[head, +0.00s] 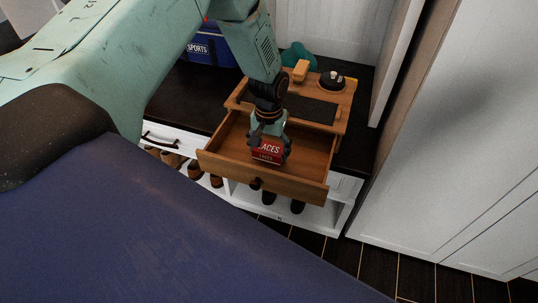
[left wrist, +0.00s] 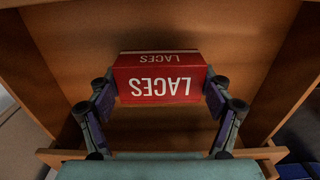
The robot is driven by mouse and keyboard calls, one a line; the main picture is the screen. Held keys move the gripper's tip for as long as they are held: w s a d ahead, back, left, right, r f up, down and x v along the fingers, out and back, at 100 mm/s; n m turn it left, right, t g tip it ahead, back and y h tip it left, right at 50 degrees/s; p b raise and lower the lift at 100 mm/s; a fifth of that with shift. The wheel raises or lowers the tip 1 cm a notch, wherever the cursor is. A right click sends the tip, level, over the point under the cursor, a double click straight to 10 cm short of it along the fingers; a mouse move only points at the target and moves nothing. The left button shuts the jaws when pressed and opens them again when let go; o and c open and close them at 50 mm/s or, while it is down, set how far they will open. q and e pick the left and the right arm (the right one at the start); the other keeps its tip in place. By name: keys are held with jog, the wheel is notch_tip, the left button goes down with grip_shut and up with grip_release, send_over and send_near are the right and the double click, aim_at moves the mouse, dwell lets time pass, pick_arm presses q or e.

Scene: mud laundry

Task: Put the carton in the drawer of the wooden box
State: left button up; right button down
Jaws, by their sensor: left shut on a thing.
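The carton (head: 267,150) is small and red with white "LACES" lettering. My left gripper (head: 269,142) is shut on it and holds it within the outline of the open drawer (head: 222,161) of the wooden box (head: 341,106). In the left wrist view the carton (left wrist: 160,80) sits between the two fingers of the gripper (left wrist: 160,98), with the drawer's wooden floor (left wrist: 90,45) behind it. I cannot tell whether the carton touches the drawer floor. My right gripper is not in view.
On the box top lie a dark pad (head: 310,108), a round dark tin (head: 332,81) and a tan block (head: 301,70). A blue "SPORTS" bag (head: 212,48) stands behind left. A white cabinet (head: 450,150) stands at right.

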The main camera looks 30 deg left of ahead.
aim_at(269, 147)
pick_arm(q)
notch_tip(269, 147, down, 2)
jog(key=shift+w+f, duration=0.1)
jog(key=shift+w, duration=0.05)
jog(key=shift+r, duration=0.2)
jog(key=shift+f, duration=0.15)
jog(key=o, duration=1)
jog(key=shift+f, duration=0.15)
jog(key=shift+o, duration=1)
notch_tip(269, 147, up, 13)
jog(key=p, duration=0.4)
jog(key=shift+f+p, duration=0.2)
jog(key=shift+p, duration=0.1)
